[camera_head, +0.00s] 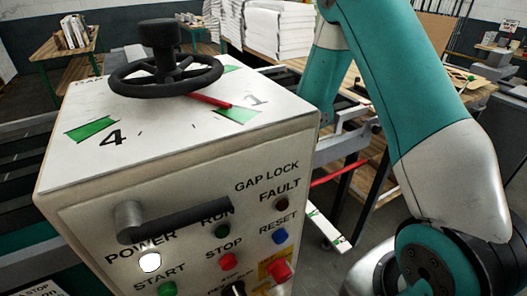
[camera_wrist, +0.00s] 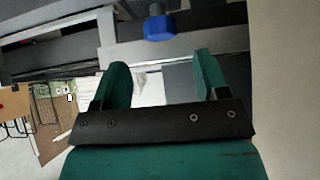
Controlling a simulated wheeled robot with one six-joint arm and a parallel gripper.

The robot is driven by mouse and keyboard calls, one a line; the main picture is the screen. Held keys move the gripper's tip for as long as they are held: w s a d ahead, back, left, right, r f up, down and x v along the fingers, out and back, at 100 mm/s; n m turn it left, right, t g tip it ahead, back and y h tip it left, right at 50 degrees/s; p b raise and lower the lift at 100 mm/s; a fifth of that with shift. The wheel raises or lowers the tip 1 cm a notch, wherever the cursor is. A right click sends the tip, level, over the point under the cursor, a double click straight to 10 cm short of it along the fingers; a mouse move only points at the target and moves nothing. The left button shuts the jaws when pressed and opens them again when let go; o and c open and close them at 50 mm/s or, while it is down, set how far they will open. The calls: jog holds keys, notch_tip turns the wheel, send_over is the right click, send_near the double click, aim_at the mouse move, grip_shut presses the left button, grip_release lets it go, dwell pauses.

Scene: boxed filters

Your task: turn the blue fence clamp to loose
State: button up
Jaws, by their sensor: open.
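The blue fence clamp (camera_wrist: 159,28) shows in the wrist view near the top edge, a faceted blue knob under a dark grey stem. My gripper (camera_wrist: 160,72) has its two green fingers spread wide with nothing between them. The clamp lies beyond the fingertips and apart from them, roughly in line with the gap. I cannot tell from its look how it is turned. In the head view I cannot make out the clamp, and my gripper is out of the picture; my teal arm reaches down at the right.
A white control box (camera_head: 180,130) stands close in the head view. It carries a black handwheel (camera_head: 165,75), a lever labelled gap lock (camera_head: 175,220), and several buttons. In the wrist view, a grey rail (camera_wrist: 185,47) runs below the clamp, and a pale wall or panel (camera_wrist: 285,90) fills the right side.

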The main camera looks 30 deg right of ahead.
jog(key=p+x, duration=0.1)
jog(key=x, duration=0.5)
jog(key=shift+c, duration=0.3)
jog(key=shift+f, duration=0.1)
jog(key=c, duration=0.9)
